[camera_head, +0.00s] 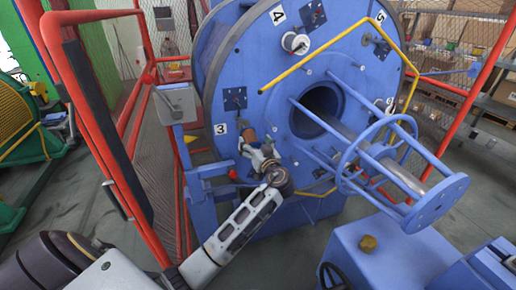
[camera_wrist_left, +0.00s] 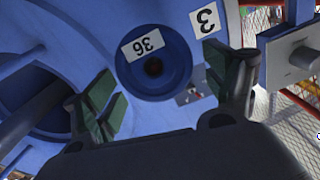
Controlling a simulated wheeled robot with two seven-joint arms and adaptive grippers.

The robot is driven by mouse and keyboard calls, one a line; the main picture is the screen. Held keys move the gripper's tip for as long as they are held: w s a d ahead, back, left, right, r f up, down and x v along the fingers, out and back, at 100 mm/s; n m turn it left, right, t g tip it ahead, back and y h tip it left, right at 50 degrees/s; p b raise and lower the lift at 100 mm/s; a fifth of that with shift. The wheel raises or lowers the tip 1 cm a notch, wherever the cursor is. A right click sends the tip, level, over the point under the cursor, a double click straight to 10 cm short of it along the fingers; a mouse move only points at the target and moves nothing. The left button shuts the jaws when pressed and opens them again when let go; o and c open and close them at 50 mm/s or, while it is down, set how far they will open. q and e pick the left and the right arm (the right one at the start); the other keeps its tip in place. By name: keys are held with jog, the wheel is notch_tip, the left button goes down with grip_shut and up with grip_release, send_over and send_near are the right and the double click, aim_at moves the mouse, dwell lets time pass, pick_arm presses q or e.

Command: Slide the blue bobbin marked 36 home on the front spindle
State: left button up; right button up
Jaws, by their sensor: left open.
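The blue bobbin marked 36 (camera_wrist_left: 153,85) faces the left wrist camera. Its round end shows a white 36 label, upside down, and a dark centre hole. In the head view a copper-brown part (camera_head: 247,133) shows just beyond my left gripper (camera_head: 259,155), beside the white 3 label; most of the bobbin is hidden there. My left gripper (camera_wrist_left: 172,78) is open, its fingers apart on either side of the bobbin's lower part. I cannot tell whether they touch it. The spindle and the bobbin's depth on it are hidden. My right gripper is in neither view.
The big blue disc (camera_head: 270,95) carries plates and a white spool (camera_head: 295,42). A yellow bent bar (camera_head: 325,52) crosses its front. A blue cage with a shaft (camera_head: 400,178) juts out at right. A red gate (camera_head: 95,105) and grey box (camera_head: 177,103) stand at left.

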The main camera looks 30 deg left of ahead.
aim_at(250, 136)
pick_arm(q)
jog(key=shift+x, duration=2.5)
jog(key=shift+r, duration=0.1)
jog(key=c, duration=1.3)
